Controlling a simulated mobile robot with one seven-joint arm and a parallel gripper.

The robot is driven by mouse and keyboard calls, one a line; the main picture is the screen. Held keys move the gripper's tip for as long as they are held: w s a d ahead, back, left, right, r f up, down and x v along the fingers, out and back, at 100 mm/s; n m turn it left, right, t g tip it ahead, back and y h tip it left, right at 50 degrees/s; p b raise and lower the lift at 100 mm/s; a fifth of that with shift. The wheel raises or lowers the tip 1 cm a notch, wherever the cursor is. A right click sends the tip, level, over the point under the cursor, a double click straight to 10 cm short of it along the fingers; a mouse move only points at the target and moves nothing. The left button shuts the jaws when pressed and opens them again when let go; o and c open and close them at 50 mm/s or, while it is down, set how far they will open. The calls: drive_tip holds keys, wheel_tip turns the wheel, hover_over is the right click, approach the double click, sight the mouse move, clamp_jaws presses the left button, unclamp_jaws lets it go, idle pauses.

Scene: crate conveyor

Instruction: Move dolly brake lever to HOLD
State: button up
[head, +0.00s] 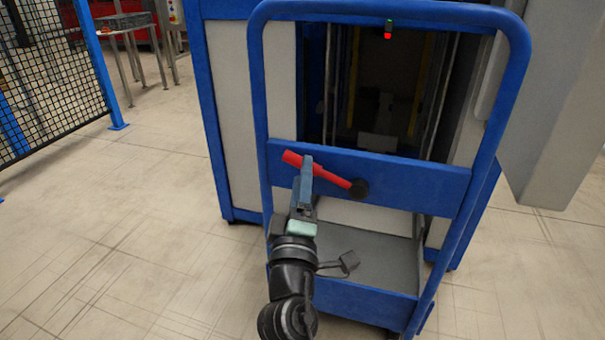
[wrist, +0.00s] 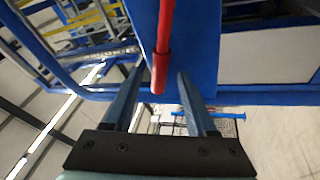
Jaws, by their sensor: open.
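The red brake lever (head: 330,176) is mounted on the blue crossbar (head: 420,185) of the dolly (head: 520,90). It runs from a black pivot (head: 359,189) up and left to its free end, tilted slightly above level. My gripper (head: 307,163) is at the lever's left part, partly covering it. In the wrist view the lever (wrist: 164,55) comes down between the two open fingers of my gripper (wrist: 159,76), with visible gaps on both sides. Whether a finger touches it cannot be told. No HOLD marking is readable.
A blue and white cabinet (head: 222,110) with a dark opening stands behind the dolly. A red indicator light (head: 388,35) shows at the top. A grey box (head: 560,110) is at right. A mesh fence (head: 50,60) stands at left. The floor (head: 110,220) at left is clear.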

drive_tip(key=shift+w+d+r, duration=0.1)
drive_tip(key=shift+w+r, duration=0.05)
drive_tip(key=shift+w, duration=0.45)
clamp_jaws()
idle(1.1)
